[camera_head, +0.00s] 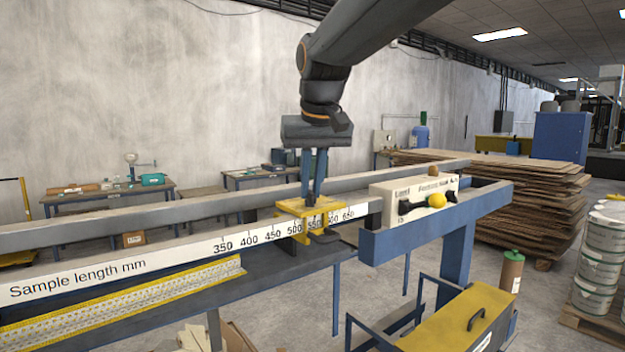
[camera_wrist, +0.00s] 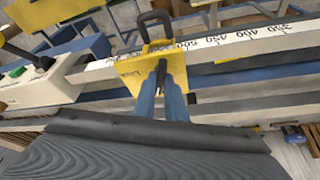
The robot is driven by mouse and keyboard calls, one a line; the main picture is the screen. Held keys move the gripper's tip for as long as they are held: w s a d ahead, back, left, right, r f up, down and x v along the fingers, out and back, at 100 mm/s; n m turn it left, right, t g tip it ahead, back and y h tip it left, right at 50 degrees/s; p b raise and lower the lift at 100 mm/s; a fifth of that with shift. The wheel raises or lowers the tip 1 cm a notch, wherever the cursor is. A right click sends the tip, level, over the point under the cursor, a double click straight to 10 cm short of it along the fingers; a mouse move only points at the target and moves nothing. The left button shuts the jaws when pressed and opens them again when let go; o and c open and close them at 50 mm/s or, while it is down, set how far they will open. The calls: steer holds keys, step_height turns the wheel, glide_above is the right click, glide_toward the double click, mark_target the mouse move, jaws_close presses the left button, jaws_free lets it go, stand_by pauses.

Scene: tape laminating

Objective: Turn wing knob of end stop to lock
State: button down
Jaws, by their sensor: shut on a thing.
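The yellow end stop (camera_head: 326,213) sits across the rail by the 500–600 marks of the "Sample length mm" scale (camera_head: 110,268). It also shows in the wrist view (camera_wrist: 128,76), with a word like "Lock" on its plate. My gripper (camera_head: 311,198) comes down from above, its blue fingers at the top of the end stop. In the wrist view my gripper (camera_wrist: 162,70) is shut on the small dark wing knob (camera_wrist: 161,76), mostly hidden between the fingertips. The knob's exact angle cannot be told. A black loop handle (camera_wrist: 154,24) stands beyond it.
A beige control box (camera_head: 413,198) with a yellow-knobbed lever (camera_head: 437,200) sits just right of the end stop. A yellow measuring strip (camera_head: 120,303) lies along the bench. A yellow-lidded box (camera_head: 460,320) stands low in front.

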steer(key=m, duration=0.1)
steer(key=m+h+p, duration=0.1)
steer(key=m, duration=0.1)
steer(key=shift+a+m, duration=0.25)
steer(key=shift+m, duration=0.05)
steer(key=m+h+p, duration=0.1)
steer(key=m, duration=0.2)
steer(key=shift+a+m+h, duration=0.15)
steer(key=shift+m+h, duration=0.15)
steer(key=shift+h, duration=0.1)
steer(key=m+h, duration=0.1)
steer(key=m, duration=0.2)
steer(key=m+g+p, duration=0.1)
steer(key=m, duration=0.2)
steer(key=shift+w+a+g+h, duration=0.2)
steer(key=shift+g+h, duration=0.1)
steer(key=shift+h, duration=0.1)
steer(key=shift+p, duration=0.3)
steer(key=c, duration=1.8)
jaws_free()
steer(key=b+v, duration=0.2)
steer(key=v, duration=0.5)
steer(key=shift+r, duration=0.4)
